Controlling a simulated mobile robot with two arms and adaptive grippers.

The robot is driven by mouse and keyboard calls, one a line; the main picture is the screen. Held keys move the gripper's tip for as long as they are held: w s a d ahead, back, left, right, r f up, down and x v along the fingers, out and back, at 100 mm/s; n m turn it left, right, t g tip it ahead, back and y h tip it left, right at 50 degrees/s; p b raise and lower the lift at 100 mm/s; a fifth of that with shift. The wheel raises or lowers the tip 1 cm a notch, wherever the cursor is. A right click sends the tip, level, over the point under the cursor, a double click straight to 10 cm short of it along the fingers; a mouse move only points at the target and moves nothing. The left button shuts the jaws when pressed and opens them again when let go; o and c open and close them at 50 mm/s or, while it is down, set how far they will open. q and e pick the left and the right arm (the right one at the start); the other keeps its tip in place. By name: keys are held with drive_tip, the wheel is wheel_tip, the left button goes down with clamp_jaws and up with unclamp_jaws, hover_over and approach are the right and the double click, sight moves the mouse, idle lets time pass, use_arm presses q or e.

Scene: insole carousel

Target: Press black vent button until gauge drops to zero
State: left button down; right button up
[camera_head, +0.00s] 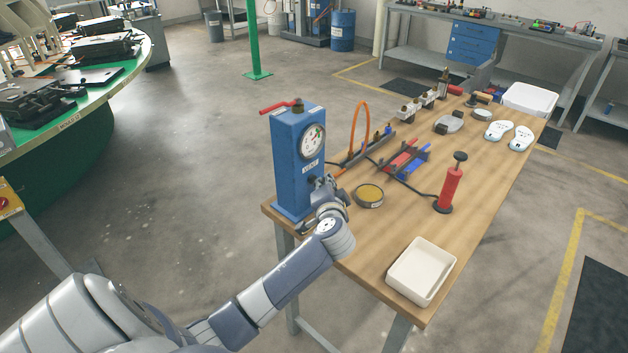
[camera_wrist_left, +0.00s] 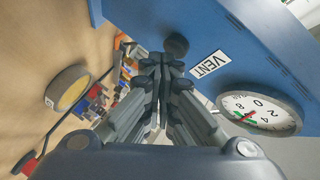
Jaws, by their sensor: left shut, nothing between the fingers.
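A blue pump box (camera_head: 289,165) stands upright at the near left corner of the wooden table. Its round white gauge (camera_head: 313,142) faces right and also shows in the left wrist view (camera_wrist_left: 262,108); I cannot tell the exact needle reading. A VENT label (camera_wrist_left: 210,64) sits between the gauge and the black vent button (camera_wrist_left: 176,44). My left gripper (camera_head: 322,186) is shut and empty in front of the button face. In the left wrist view its fingertips (camera_wrist_left: 160,65) point at the box just short of or at the button; contact cannot be told. My right gripper is out of view.
A yellow-topped round tin (camera_head: 369,194) lies close right of the gripper. A red hand pump (camera_head: 450,187) stands further right, with a white tray (camera_head: 421,271) at the near edge. An orange hose (camera_head: 353,131) arches behind the box. The table between tin and tray is clear.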

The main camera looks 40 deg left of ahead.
use_arm(q)
drive_tip(key=shift+a, duration=0.55)
idle(1.4)
drive_tip(key=shift+d, duration=0.2)
idle(0.7)
drive_tip(key=shift+d, duration=0.8)
drive_tip(key=shift+s+d, duration=0.15)
drive_tip(key=shift+d, duration=1.1)
drive_tip(key=shift+s+d, duration=0.1)
drive_tip(key=shift+d, duration=1.15)
